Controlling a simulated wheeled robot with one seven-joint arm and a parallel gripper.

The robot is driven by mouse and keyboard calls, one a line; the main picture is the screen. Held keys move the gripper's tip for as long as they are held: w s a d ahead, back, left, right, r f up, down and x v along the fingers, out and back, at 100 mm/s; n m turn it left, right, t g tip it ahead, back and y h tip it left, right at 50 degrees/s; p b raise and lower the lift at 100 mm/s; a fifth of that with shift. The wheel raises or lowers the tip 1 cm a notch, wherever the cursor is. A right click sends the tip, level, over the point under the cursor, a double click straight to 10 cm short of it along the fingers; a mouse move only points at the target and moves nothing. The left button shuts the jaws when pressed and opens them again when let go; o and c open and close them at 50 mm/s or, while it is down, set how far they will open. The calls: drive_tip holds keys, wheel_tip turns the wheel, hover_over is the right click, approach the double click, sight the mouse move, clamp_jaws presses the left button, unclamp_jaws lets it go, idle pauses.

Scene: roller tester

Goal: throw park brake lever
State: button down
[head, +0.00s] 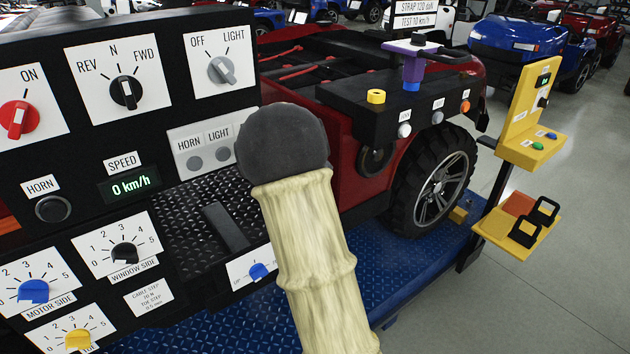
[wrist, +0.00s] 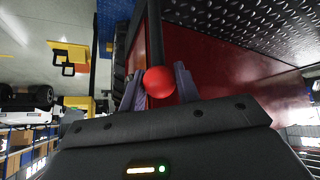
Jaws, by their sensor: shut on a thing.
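A black lever (wrist: 155,35) with a round red knob (wrist: 159,83) shows in the wrist view, beside a dark red body panel. I take it as the park brake lever; no label on it can be read. My gripper (wrist: 158,75) has its two grey fingers on either side of the red knob and is shut on it. In the head view my pale-sleeved arm with its dark grey joint fills the middle and hides the gripper, the knob and the lever.
A black control panel (head: 75,185) with dials and switches stands close on the left. A red vehicle (head: 345,165) sits on a blue tread platform (head: 400,285). A yellow stand (head: 520,150) is at right. Open grey floor (head: 560,310) lies at lower right.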

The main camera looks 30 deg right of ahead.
drive_tip(key=shift+a+f, duration=0.1)
drive_tip(key=shift+a, duration=0.15)
drive_tip(key=c, duration=1.1)
unclamp_jaws()
drive_tip(key=shift+a, duration=0.1)
drive_tip(key=shift+o, duration=0.2)
drive_tip(key=shift+d, duration=0.2)
drive_tip(key=v, duration=0.7)
drive_tip(key=shift+r+b, duration=0.2)
drive_tip(key=shift+b, duration=0.25)
drive_tip(key=shift+s+a, duration=0.1)
drive_tip(key=shift+a, duration=0.05)
